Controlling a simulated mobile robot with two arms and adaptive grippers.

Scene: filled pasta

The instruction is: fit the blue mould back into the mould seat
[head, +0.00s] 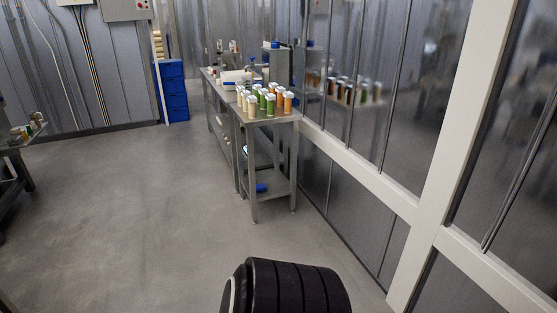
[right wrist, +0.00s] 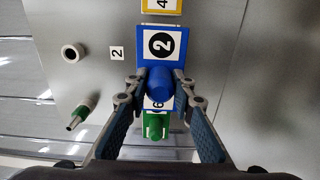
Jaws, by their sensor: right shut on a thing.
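In the right wrist view my right gripper (right wrist: 160,82) is shut on the blue mould (right wrist: 178,48), its two fingertips on either side of a round blue knob. The mould carries a white label with a black 2. A green piece (right wrist: 156,126) with a partly covered label shows just below the knob, between the fingers. A round dark-centred socket (right wrist: 73,53) sits in the grey metal face to the left, near a small label 2 (right wrist: 116,53). I cannot tell whether it is the mould seat. My left gripper is in neither view.
A yellow piece labelled 4 (right wrist: 161,6) is just above the blue mould. A green-tipped peg (right wrist: 80,116) sticks out at lower left. In the head view a metal table (head: 268,118) carries several jars; blue crates (head: 173,90) stand behind. The floor (head: 130,210) is clear.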

